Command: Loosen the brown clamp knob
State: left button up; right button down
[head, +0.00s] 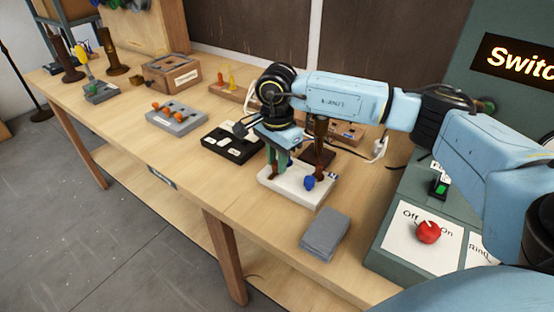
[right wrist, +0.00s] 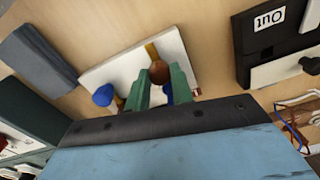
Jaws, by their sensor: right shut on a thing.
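The brown clamp knob (right wrist: 159,71) shows in the right wrist view between the green fingers of my right gripper (right wrist: 162,80). It stands on a white block (right wrist: 112,70), which also has a blue knob (right wrist: 103,95). In the head view my right gripper (head: 279,170) points down over the left part of the white block (head: 297,194), and the blue knob (head: 309,183) stands to its right. The fingers are shut on the brown knob, which they largely hide in the head view. My left gripper is not in view.
A grey block (head: 325,234) lies in front of the white block. A black tray (head: 232,142) stands to the left, and a dark brown post (head: 320,138) behind. A green switch panel with a red knob (head: 428,232) is at the right. The bench front edge is clear.

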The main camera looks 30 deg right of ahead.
aim_at(276, 163)
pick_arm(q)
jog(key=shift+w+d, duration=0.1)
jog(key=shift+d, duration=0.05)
pick_arm(e)
jog(key=shift+w+r, duration=0.1)
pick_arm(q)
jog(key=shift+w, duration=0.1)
pick_arm(e)
jog(key=c, duration=1.2)
grip_release()
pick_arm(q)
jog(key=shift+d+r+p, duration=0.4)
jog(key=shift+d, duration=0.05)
pick_arm(e)
notch_tip(276, 163, up, 13)
jog(key=shift+r, duration=0.15)
